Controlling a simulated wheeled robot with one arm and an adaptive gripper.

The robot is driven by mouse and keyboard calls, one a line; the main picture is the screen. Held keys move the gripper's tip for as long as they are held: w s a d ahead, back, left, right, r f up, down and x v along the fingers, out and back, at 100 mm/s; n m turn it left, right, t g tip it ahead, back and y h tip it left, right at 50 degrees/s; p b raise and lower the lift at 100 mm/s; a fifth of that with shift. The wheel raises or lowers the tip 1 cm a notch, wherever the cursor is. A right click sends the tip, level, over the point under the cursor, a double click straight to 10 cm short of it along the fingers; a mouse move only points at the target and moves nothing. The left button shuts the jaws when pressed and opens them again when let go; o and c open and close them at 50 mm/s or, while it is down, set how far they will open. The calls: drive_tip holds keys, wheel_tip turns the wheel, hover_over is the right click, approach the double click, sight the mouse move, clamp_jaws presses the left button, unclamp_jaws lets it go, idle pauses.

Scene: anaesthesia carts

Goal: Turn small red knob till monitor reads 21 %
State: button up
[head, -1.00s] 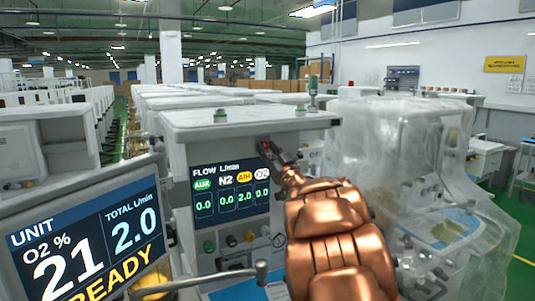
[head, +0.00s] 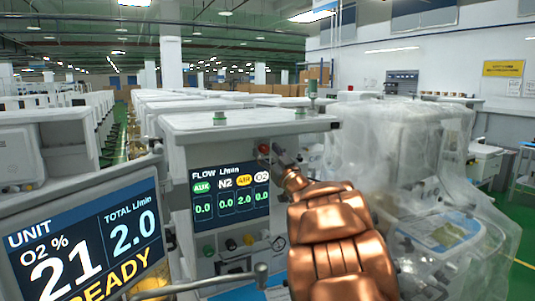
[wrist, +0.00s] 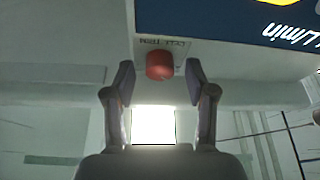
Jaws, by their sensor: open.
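The small red knob (head: 264,149) sits on the cart's front, right of the top of the flow display. It also shows in the wrist view (wrist: 160,66), centred between the fingertips and apart from both. My gripper (head: 279,155) is open and empty, just right of the knob in the head view; its two fingers show clearly in the wrist view (wrist: 159,78). The monitor (head: 88,245) at lower left reads O2 21 %, total 2.0 L/min and READY.
The flow display (head: 231,193) reads 0.0, 0.0, 2.0 and 0.0. Several small knobs (head: 231,244) lie below it, with a metal handle (head: 262,270) in front. A plastic-covered cart (head: 400,140) stands close at right.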

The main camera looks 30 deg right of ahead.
drive_tip(key=v, duration=1.2)
drive_tip(key=shift+w, duration=0.1)
idle(0.4)
wheel_tip(320, 180, down, 11)
drive_tip(key=s+a+m+g+h, duration=0.2)
drive_tip(key=m+g+h, duration=0.35)
drive_tip(key=g, duration=0.35)
drive_tip(key=s+a+f+g+y, duration=0.1)
drive_tip(key=s+a+f+g, duration=0.4)
drive_tip(key=s+a+f, duration=0.35)
drive_tip(key=s+a+f+n+g+y, duration=0.1)
drive_tip(key=s+a+f+g, duration=0.1)
drive_tip(key=s+a, duration=0.4)
drive_tip(key=s+a+f+n+g+y, duration=0.1)
drive_tip(key=s+a+g, duration=0.3)
drive_tip(key=s, duration=0.7)
drive_tip(key=s+a+f+n+g+y, duration=0.1)
drive_tip(key=s+a+f+g+y, duration=0.2)
drive_tip(key=s+a, duration=0.4)
drive_tip(key=shift+s+a+f+n+g, duration=0.35)
drive_tip(key=shift+s+g, duration=0.25)
drive_tip(key=shift+s, duration=0.6)
